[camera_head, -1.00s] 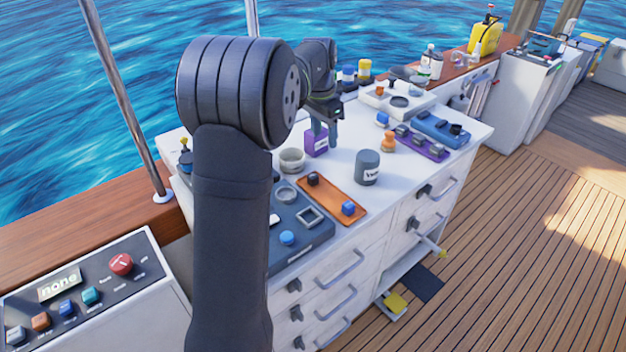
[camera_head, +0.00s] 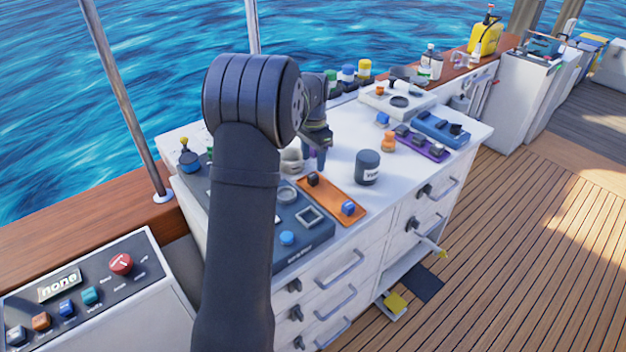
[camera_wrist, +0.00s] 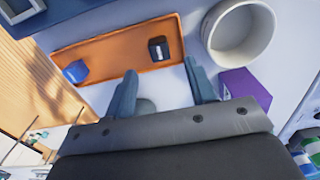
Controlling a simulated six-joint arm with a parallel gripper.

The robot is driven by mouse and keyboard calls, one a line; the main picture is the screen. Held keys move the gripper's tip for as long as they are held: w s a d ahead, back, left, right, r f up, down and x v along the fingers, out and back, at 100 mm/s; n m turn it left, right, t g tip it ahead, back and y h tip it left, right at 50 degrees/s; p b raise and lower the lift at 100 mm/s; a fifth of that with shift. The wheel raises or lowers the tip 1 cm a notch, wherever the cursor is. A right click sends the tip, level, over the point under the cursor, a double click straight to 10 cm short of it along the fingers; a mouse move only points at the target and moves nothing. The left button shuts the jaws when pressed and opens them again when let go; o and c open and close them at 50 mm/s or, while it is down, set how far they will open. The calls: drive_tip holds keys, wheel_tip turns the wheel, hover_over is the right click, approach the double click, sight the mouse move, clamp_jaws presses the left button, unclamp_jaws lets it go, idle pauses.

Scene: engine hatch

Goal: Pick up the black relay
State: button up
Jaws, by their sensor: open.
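The black relay (camera_wrist: 158,48) is a small dark block with a pale mark on it. It sits near one end of an orange tray (camera_wrist: 115,52); in the head view the relay (camera_head: 313,179) is at the tray's far left end. My gripper (camera_wrist: 163,85) is open and empty, its two grey fingers apart. In the wrist view the relay lies beyond and between the fingertips, with a gap. In the head view my gripper (camera_head: 316,160) hangs above the white counter, behind the tray, partly hidden by my arm.
A blue block (camera_wrist: 75,71) shares the tray. A round pale bowl (camera_wrist: 240,32) and a purple box (camera_wrist: 243,88) stand close to my fingers. A dark jar (camera_head: 367,167) stands right of the tray. A grey panel (camera_head: 262,245) borders the tray's left side.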

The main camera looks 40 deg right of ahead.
sight(313, 175)
drive_tip(key=shift+f, duration=2.65)
drive_tip(key=c, duration=1.1)
drive_tip(key=shift+r, duration=0.1)
